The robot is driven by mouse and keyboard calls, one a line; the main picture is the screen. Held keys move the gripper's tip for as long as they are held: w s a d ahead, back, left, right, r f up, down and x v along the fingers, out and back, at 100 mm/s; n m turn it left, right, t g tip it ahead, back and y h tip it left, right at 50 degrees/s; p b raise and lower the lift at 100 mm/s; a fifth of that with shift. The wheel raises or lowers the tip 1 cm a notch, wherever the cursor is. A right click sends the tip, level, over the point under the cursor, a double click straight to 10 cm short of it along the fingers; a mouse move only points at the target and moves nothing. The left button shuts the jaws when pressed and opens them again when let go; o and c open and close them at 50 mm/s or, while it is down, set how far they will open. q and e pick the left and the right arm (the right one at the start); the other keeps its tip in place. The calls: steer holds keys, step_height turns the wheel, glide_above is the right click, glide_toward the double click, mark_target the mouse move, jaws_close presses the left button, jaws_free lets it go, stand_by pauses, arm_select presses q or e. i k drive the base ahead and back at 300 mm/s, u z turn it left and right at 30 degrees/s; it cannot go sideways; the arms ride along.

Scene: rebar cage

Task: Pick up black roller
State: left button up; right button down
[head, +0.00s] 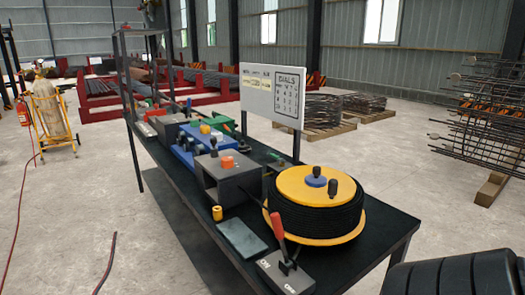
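A small black upright cylinder (332,187), which looks like the black roller, stands on the yellow top disc of a large reel (290,184) in the head view. It is just right of a blue disc (316,181) with a dark knob on it. The reel is wound with black cable or wire and sits on the right end of a long dark workbench (386,239). Neither of my grippers shows in this view, so nothing is seen touching the cylinder.
A switch box with a red-handled lever (277,228) stands at the bench's front edge. A grey box (232,178), a small yellow cylinder (217,213) and a grey-green plate (241,238) are left of the reel. A white sign (272,94) rises behind. Black ridged shapes fill the lower right corner.

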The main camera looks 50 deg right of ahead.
mark_target(243, 147)
steer(key=z, duration=1.55)
steer(key=i, duration=0.5)
steer(key=k, duration=0.65)
steer(key=u, duration=1.55)
steer(key=i, duration=2.2)
steer(key=z, duration=0.2)
